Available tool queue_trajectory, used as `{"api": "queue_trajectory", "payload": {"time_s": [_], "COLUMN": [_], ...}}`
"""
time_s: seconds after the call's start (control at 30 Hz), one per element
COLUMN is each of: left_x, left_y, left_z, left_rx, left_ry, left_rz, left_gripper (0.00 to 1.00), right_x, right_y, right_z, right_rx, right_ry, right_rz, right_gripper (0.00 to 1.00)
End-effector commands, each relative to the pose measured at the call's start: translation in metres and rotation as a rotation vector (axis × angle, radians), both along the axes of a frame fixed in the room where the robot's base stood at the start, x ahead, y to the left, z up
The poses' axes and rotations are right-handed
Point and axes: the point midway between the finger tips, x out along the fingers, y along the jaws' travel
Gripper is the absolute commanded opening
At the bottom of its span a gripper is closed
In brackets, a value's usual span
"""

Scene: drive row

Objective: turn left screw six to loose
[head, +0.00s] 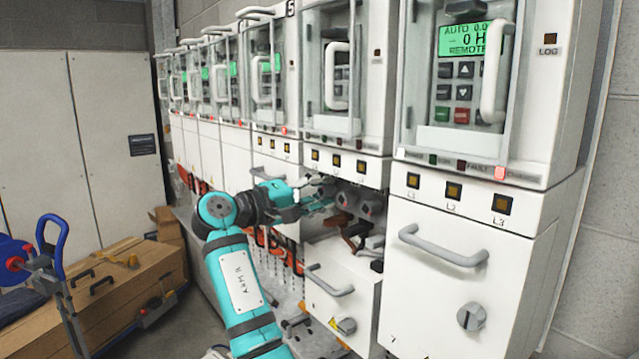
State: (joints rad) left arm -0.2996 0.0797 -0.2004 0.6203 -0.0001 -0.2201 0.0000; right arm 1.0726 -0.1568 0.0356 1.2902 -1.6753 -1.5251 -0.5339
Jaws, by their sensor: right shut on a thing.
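The sixth drive's lower drawer (338,285) is tilted or pulled out, leaving an opening below its three amber lamps. Inside the opening are grey round-ended terminals, a middle one (346,197) and a right one (370,208). My right gripper (322,203) reaches in from the left at the left one of this row. It is shut on the left screw, which its fingers mostly hide. I cannot tell how far the screw is turned. My left gripper is not in view.
The rightmost cabinet (455,290) is closed, with a grey handle and knob. More drives stand in a row at the left.

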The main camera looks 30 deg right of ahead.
Motion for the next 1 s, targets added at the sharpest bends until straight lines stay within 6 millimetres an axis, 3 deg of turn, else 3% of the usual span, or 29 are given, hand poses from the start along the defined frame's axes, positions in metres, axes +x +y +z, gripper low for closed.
{"api": "queue_trajectory", "payload": {"time_s": [0.5,1.0], "left_x": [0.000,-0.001], "left_y": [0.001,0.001], "left_z": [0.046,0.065], "left_rx": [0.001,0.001], "left_ry": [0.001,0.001], "left_rz": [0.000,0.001], "left_gripper": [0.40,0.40], "right_x": [0.000,0.000], "right_y": [-0.001,-0.001], "right_z": [0.005,0.003], "right_rx": [-0.038,-0.055], "right_ry": [0.454,0.656], "right_rz": [-0.002,-0.004], "right_gripper": [0.00,0.00]}}
